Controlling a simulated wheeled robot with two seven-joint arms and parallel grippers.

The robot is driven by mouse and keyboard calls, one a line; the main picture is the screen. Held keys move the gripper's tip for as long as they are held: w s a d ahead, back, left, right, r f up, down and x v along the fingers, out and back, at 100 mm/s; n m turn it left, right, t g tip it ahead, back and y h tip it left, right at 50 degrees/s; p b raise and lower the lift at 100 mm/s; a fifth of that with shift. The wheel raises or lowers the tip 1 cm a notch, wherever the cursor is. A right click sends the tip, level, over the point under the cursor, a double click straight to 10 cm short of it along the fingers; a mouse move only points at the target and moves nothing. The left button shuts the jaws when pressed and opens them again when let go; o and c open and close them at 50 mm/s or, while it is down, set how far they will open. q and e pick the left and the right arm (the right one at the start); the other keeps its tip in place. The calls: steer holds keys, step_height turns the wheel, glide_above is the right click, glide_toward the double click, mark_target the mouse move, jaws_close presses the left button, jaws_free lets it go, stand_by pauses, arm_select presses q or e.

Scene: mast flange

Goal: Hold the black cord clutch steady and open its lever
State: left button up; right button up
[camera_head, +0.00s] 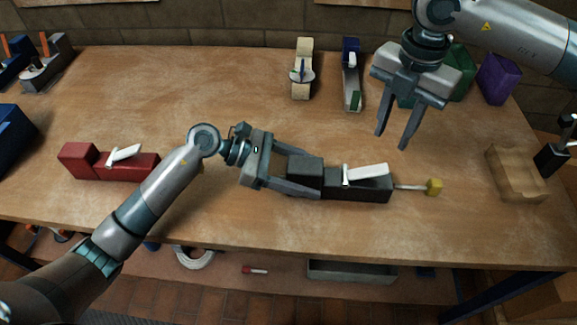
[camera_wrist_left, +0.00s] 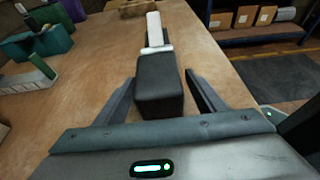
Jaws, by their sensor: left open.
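The black cord clutch (camera_head: 345,187) lies on the wooden workbench right of centre. Its white lever (camera_head: 366,174) lies along its top, tilted slightly up to the right. A short cord with a yellow end (camera_head: 434,187) comes out of its right side. My left gripper (camera_head: 303,172) is open, its fingers on either side of the clutch's left end; in the left wrist view the black body (camera_wrist_left: 160,87) sits between the fingers with gaps, and the white lever (camera_wrist_left: 154,30) is beyond. My right gripper (camera_head: 393,142) is open and empty, above the bench behind the clutch.
A red clutch (camera_head: 108,163) with a white lever lies at the left. A cream clutch (camera_head: 302,75) and a blue-and-green one (camera_head: 351,80) stand at the back. A wooden block (camera_head: 515,172) is at the right. The bench's front middle is clear.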

mark_target(339, 180)
arm_select(q)
steer(key=shift+x, duration=1.4)
